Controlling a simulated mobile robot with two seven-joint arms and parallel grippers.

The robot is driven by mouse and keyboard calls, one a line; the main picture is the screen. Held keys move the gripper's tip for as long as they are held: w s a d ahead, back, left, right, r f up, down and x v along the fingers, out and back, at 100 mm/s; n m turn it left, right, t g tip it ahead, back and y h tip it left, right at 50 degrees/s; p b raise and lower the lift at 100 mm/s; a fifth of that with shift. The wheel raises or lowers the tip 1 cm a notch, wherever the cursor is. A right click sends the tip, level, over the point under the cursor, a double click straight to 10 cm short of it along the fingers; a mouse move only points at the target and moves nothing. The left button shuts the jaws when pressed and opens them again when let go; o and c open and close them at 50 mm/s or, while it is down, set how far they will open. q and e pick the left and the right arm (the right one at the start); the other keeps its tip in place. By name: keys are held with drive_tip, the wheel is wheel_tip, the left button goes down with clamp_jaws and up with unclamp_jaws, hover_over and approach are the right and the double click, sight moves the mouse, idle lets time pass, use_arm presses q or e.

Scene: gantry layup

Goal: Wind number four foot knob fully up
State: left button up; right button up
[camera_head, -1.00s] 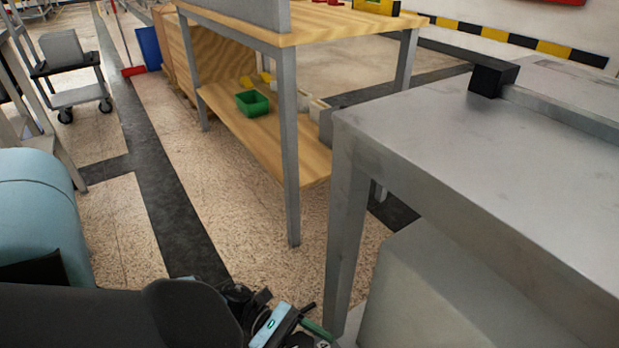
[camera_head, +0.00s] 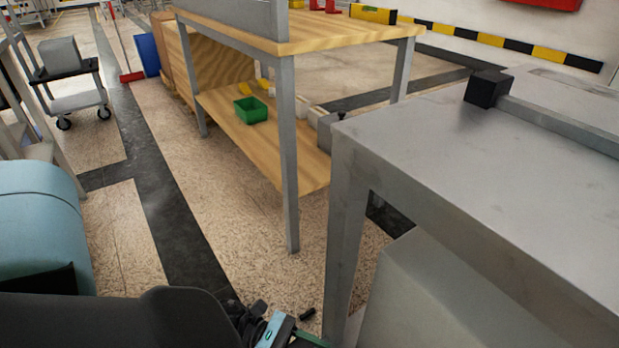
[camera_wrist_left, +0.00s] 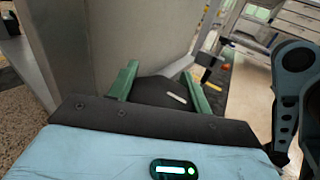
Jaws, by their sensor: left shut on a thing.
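The foot knob (camera_wrist_left: 158,93) is a dark, faceted piece with a short white mark on top, low beside the metal table leg in the left wrist view. My left gripper (camera_wrist_left: 160,82) has its two green fingers on either side of the knob and is shut on it. In the head view only part of my left gripper (camera_head: 290,338) shows at the bottom edge, next to the foot of the grey table leg (camera_head: 345,250). The knob and the fingertips are cut off there. I cannot read a number on the knob. My right gripper is not in view.
The grey metal table (camera_head: 450,140) stands at the right, with a pale box-like body (camera_head: 430,300) beneath it. A wooden workbench (camera_head: 300,38) with a green bin (camera_head: 250,110) on its lower shelf stands behind. Open floor (camera_head: 255,225) lies between them.

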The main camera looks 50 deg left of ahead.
use_arm(q)
drive_tip(key=o, duration=1)
drive_tip(key=shift+p+v, duration=0.35)
drive_tip(key=shift+v, duration=3.6)
